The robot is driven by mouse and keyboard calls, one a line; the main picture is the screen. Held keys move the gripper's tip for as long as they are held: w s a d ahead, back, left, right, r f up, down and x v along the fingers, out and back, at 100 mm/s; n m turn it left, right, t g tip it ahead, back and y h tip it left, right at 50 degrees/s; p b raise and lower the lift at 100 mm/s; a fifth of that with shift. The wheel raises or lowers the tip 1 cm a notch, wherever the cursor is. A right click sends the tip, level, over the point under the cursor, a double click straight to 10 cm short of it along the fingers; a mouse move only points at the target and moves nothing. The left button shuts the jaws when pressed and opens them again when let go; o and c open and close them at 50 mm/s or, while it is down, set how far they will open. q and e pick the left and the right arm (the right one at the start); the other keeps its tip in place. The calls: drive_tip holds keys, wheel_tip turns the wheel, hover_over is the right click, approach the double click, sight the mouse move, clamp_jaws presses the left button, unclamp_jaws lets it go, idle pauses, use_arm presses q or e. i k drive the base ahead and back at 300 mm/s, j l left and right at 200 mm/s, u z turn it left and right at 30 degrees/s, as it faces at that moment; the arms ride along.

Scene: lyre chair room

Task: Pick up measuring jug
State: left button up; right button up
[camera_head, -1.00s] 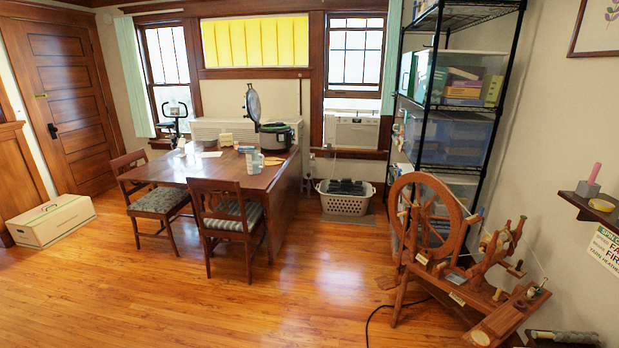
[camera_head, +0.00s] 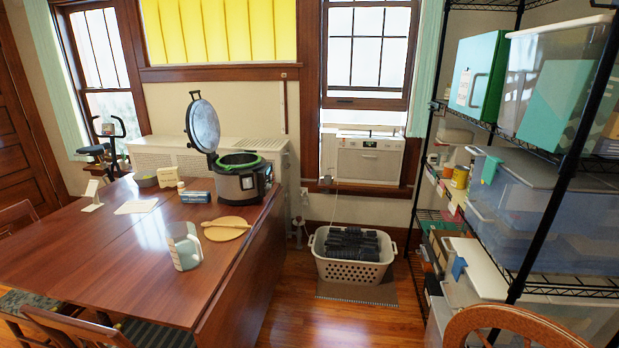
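A clear measuring jug (camera_head: 184,246) stands on the brown wooden table (camera_head: 110,262), toward the table's right side. It looks upright and has a pale bluish tint. A round wooden board (camera_head: 227,229) with a rolling pin lies just behind and to the right of the jug. Neither of my grippers shows in the head view, so I cannot see their state.
An open multicooker (camera_head: 240,184) stands at the table's back right. Chairs (camera_head: 75,330) are at the table's near side. A laundry basket (camera_head: 352,262) is on the floor. Some floor right of the table is clear.

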sight(184, 246)
drive_tip(key=i+u, duration=0.15)
drive_tip(key=i, duration=0.3)
drive_tip(key=i+l+u, duration=0.2)
drive_tip(key=i, duration=0.25)
drive_tip(key=i+l+u, duration=0.15)
drive_tip(key=i, duration=0.3)
drive_tip(key=i+l+u, duration=0.15)
drive_tip(key=i, duration=0.3)
drive_tip(key=i+l+u, duration=0.15)
drive_tip(key=i+l, duration=0.2)
drive_tip(key=i+l+u, duration=0.55)
drive_tip(key=i+l, duration=0.05)
drive_tip(key=i, duration=0.05)
